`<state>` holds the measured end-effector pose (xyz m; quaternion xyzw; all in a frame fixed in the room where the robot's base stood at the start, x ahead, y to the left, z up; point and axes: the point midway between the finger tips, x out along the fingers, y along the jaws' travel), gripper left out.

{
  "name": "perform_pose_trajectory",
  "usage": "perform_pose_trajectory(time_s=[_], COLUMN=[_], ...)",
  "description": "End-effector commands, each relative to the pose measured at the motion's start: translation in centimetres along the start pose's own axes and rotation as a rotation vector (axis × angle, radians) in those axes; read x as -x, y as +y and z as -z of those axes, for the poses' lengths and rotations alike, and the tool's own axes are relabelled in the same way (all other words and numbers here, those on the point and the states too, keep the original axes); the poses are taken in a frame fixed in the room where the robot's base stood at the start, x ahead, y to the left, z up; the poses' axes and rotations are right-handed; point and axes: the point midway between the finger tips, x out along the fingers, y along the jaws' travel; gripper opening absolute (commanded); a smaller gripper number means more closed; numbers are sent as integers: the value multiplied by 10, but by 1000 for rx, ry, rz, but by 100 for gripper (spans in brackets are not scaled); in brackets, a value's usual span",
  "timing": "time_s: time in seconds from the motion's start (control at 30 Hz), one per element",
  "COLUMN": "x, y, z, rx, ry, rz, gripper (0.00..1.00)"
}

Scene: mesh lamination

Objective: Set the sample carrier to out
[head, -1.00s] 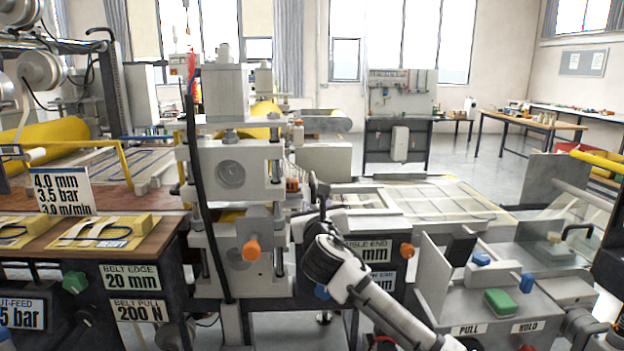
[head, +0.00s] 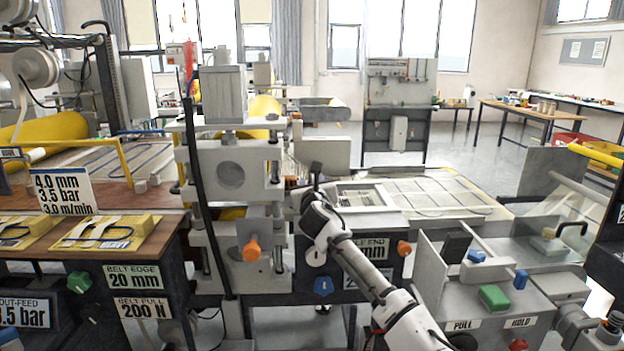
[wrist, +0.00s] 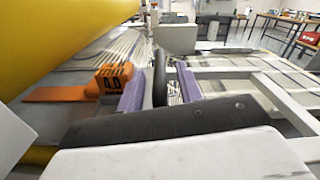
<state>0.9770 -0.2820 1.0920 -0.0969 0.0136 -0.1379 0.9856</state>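The sample carrier, which looks like a pale flat frame (head: 382,192), lies on the bed right of the roller press; its pale bars (wrist: 262,88) also show in the wrist view. My gripper (head: 311,188) is at the carrier's left end, close to the press. In the wrist view my gripper (wrist: 160,92) has two purple-padded fingers standing apart. A dark upright post (wrist: 160,72), perhaps the carrier's handle, stands between them with narrow gaps on both sides. I cannot tell whether the post is fixed to the carrier.
The press column (head: 232,165) stands close to the left of my arm. A station with a green block (head: 494,297) is at the right.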

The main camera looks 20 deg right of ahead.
Motion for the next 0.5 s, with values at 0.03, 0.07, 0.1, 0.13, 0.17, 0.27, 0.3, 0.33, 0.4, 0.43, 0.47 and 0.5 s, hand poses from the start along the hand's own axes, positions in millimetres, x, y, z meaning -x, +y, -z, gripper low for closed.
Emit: perform_pose_trajectory(time_s=[0.03, 0.07, 0.1, 0.13, 0.17, 0.27, 0.3, 0.33, 0.4, 0.43, 0.47, 0.5], x=[-4, -5, -7, -8, -8, -9, -9, -9, -9, -9, -9, -9], y=[1, 0, 0, 0, 0, 0, 0, 0, 0, 0, 0, 0], z=[-1, -1, 0, 0, 0, 0, 0, 0, 0, 0, 0, 0], rx=[0, 0, 1, 1, 1, 1, 1, 1, 1, 1, 1, 1], ry=[0, 1, 1, 1, 0, 0, 0, 0, 0, 0, 0, 0], rz=[0, 0, 1, 1, 1, 0, 0, 0, 0, 0, 0, 0], gripper=[36, 36, 36, 36, 36, 36, 36, 36, 36, 36, 33, 28])
